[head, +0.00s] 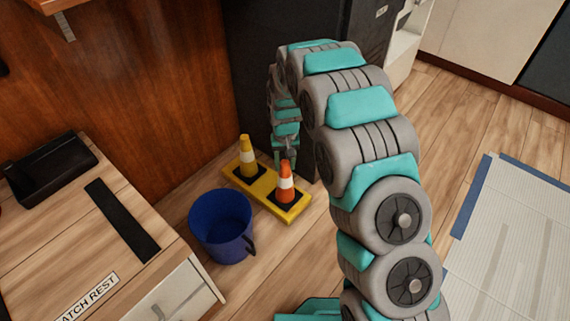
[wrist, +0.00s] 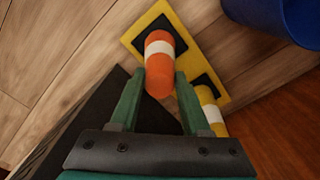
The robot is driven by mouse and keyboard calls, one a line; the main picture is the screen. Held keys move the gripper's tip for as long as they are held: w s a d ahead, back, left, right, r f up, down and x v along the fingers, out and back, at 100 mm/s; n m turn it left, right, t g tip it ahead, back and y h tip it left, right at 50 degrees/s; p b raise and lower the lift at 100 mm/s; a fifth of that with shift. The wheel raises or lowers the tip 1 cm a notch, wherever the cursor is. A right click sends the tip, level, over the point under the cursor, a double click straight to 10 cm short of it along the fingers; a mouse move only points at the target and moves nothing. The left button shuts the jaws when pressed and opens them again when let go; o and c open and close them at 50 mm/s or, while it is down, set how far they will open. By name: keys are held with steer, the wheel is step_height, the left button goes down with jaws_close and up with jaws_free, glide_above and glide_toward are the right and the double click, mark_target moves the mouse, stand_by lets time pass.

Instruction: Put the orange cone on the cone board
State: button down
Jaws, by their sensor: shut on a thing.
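The orange cone (head: 286,183) with a white band stands upright at the right end of the yellow cone board (head: 297,210), over a black square. It also shows in the wrist view (wrist: 159,66), between the two green fingers. My gripper (wrist: 159,74) is shut on the cone's upper part. The cone's base lines up with the black square, but I cannot tell whether it touches the board. The board also shows in the wrist view (wrist: 139,32). In the head view the fingers are small and hard to make out above the cone.
A yellow cone (head: 246,158) stands on the board's other black square. A blue bucket (head: 221,226) is close in front of the board. A dark cabinet (head: 255,70) rises behind, and a wooden-topped bench (head: 60,230) is at left.

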steer(key=shift+c, duration=1.8)
jaws_free()
steer(key=shift+f, duration=0.1)
step_height(320, 180, up, 12)
steer(key=p, duration=0.2)
steer(key=s+d+r, duration=0.7)
steer(key=s, duration=0.1)
steer(key=s+d+r, duration=0.2)
steer(key=s+d, duration=0.1)
steer(key=s, duration=0.8)
steer(key=s+d+r+m+g, duration=0.1)
steer(key=s+d, duration=0.3)
steer(key=s, duration=0.7)
steer(key=s+d+r, duration=0.3)
steer(key=s, duration=0.8)
steer(key=shift+d+r+g, duration=0.15)
steer(key=shift+d+g, duration=0.05)
steer(key=shift+g, duration=0.2)
step_height(320, 180, up, 10)
steer(key=p, duration=0.9)
